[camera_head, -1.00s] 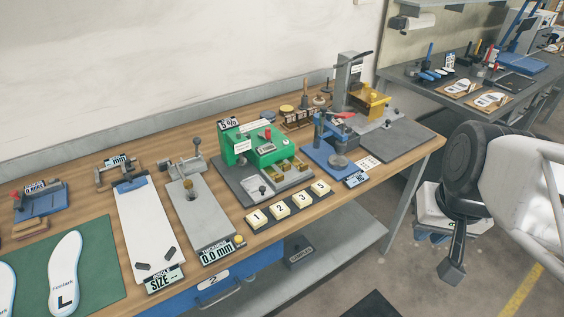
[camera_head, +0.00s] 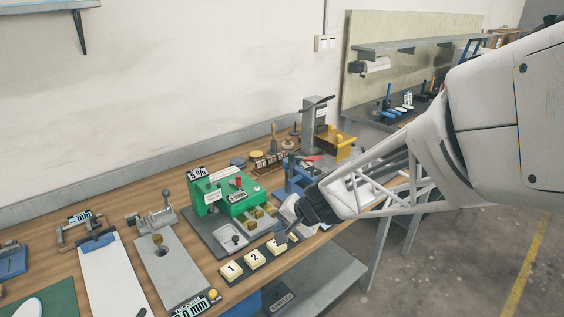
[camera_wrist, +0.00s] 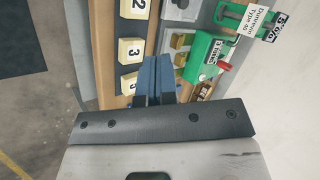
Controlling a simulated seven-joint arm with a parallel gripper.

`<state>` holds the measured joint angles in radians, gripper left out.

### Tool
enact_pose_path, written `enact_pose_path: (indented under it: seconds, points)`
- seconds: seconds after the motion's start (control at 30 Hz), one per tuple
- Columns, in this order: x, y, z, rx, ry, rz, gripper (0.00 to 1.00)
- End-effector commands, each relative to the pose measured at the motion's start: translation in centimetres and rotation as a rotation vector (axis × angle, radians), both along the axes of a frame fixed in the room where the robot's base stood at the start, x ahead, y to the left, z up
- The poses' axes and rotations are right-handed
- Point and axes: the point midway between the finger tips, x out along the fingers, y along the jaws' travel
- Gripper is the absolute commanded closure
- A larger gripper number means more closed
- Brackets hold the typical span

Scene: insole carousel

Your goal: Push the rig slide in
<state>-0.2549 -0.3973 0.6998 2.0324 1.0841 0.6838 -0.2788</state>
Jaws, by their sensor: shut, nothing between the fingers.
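My gripper (camera_head: 283,238) is shut and empty, pointing down over the row of number tiles (camera_head: 254,258) at the table's front edge. Its dark blue fingers (camera_wrist: 154,76) lie together in the wrist view, beside the tiles. A green bench rig (camera_head: 228,197) stands on a grey base just behind the tiles, with small brass blocks in front. It also shows in the wrist view (camera_wrist: 203,55). A yellow fixture (camera_head: 338,146) by a grey post and a blue stand (camera_head: 297,178) are farther right, the stand partly hidden by my arm. I cannot tell which part is the slide.
A grey gauge plate (camera_head: 172,270) and a white sizing board (camera_head: 108,275) lie to the left. Wooden-handled tools (camera_head: 276,148) stand behind the green rig. A wall (camera_head: 150,110) closes off the back. The floor (camera_head: 450,270) to the right is clear.

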Motion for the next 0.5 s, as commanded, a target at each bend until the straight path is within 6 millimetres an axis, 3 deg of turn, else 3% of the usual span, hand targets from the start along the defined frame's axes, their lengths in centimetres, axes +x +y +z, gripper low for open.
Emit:
enact_pose_path:
  seconds: [0.5]
  points:
    - [0.40,0.57,-0.54,0.011,0.005,-0.009,1.00]
